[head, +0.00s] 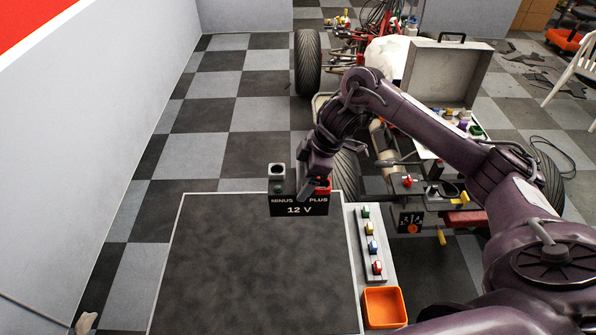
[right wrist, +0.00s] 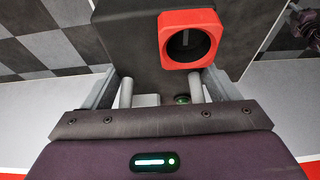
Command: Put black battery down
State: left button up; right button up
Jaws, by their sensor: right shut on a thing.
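The black battery (head: 298,209) reads "MINUS", "PLUS" and "12 V" on its front. It has a grey terminal block on its left and a red one on its right. My right gripper (head: 308,188) is shut on it from above, and the battery looks upright. It overlaps the far edge of the dark-topped table (head: 250,270); whether it touches the top I cannot tell. In the right wrist view the battery (right wrist: 125,35) and its red terminal (right wrist: 188,40) show beyond the gripper (right wrist: 160,92). My left gripper is out of view.
The dark tabletop is bare. Along its right side lie a strip of coloured knobs (head: 372,246) and an orange bin (head: 384,307). The stripped quad (head: 412,195) with its tyres stands behind on the right, with an open grey case (head: 445,75). A light wall (head: 90,110) is at left.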

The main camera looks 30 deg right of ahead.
notch_tip(320, 180, down, 7)
jog(key=shift+w+f, duration=0.15)
jog(key=shift+f, duration=0.75)
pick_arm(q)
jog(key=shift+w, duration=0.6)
pick_arm(e)
jog(key=shift+w+f, duration=0.1)
jog(key=shift+f, duration=1.9)
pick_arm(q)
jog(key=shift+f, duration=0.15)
pick_arm(e)
jog(key=o, duration=2)
jog(key=shift+s+f, duration=0.25)
jog(key=shift+s, duration=0.05)
jog(key=shift+c, duration=0.2)
jog(key=shift+r, duration=0.1)
